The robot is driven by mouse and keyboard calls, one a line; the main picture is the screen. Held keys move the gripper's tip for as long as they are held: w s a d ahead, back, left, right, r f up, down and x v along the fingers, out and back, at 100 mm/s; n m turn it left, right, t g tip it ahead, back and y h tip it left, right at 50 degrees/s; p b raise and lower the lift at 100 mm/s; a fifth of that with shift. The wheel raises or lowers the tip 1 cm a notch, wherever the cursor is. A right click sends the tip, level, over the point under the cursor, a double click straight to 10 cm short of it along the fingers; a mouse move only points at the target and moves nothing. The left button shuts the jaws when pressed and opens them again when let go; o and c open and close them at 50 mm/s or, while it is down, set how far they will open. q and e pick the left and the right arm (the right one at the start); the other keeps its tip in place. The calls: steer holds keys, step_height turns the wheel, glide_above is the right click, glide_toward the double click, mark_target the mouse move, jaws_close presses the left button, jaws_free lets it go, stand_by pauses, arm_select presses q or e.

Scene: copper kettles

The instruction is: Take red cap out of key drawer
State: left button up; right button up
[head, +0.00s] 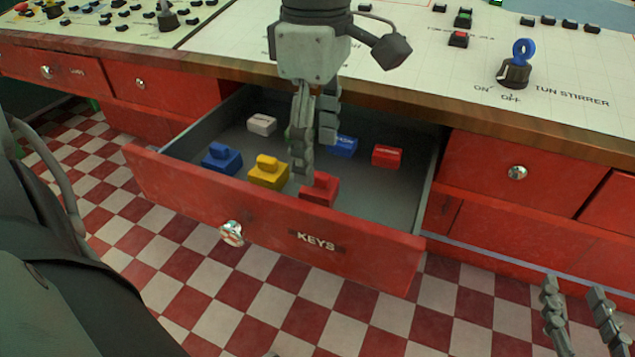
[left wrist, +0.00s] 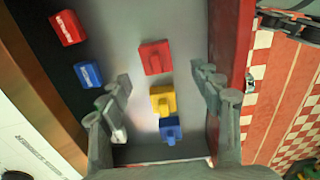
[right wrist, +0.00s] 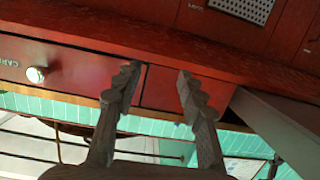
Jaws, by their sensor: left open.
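The key drawer (head: 300,240), with a red front labelled KEYS, is pulled open. Inside are two red pieces. A red block with a raised top (head: 320,190) is near the drawer front; it also shows in the left wrist view (left wrist: 155,58). A flat red labelled piece (head: 388,156) is at the back right, also seen in the left wrist view (left wrist: 67,28). I cannot tell which one is the cap. My left gripper (head: 315,130) is open and empty above the drawer, pointing down, partly covering the raised red block. My right gripper (head: 580,315) is open and empty at lower right.
The drawer also holds a yellow block (head: 268,174), a blue block (head: 221,160), a white piece (head: 262,124) and a flat blue piece (head: 342,147). A control desk (head: 460,70) with a blue key (head: 523,52) overhangs the drawer's back.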

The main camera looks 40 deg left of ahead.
mark_target(319, 174)
arm_select(q)
steer(key=f, duration=0.5)
steer(key=shift+w, duration=0.25)
steer(key=shift+f, duration=0.3)
arm_select(e)
steer(key=r, duration=0.1)
steer(key=a+r+t, duration=0.1)
steer(key=r+y, duration=0.1)
steer(key=shift+a, duration=0.25)
arm_select(q)
steer(key=c, duration=1)
steer(key=shift+c, duration=0.2)
steer(key=shift+r, duration=0.2)
